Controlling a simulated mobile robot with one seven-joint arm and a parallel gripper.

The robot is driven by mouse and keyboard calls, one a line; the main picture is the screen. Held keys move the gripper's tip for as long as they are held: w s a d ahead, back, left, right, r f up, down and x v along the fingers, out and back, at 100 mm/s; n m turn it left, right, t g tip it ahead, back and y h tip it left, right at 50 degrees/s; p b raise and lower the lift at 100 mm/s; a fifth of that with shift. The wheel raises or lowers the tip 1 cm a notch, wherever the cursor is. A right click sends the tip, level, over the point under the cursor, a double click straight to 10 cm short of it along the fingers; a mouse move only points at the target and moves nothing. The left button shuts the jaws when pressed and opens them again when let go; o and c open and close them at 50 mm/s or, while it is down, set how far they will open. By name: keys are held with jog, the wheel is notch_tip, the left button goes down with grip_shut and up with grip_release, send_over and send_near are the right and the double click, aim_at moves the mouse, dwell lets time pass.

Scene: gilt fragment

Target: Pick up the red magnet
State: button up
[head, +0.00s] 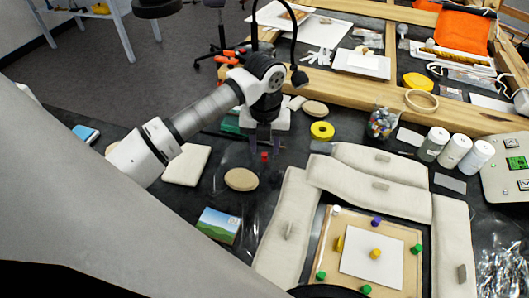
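A small red magnet (264,157) stands on the dark table top, just beneath my gripper. My gripper (264,146) points down over it, with its two dark fingers apart, one to each side of the magnet in the picture. The magnet's top is close to fingertip level; I cannot tell the exact height gap. Nothing is seen between the fingers apart from the magnet below. Other pegs of similar shape, green (321,275), purple (376,221) and yellow (376,253), stand on a wooden board (404,233).
A beige oval pad (241,179) lies just left of the magnet, with a pale square pad (187,166) beyond. A yellow tape roll (322,130) lies to the right. Pale sandbags (366,186) surround the board. A jar of beads (382,123) and white bottles (432,144) stand further right.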

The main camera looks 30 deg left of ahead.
aim_at(264, 157)
jog(key=shift+f, duration=1.35)
grip_shut()
jog(key=shift+r, duration=0.1)
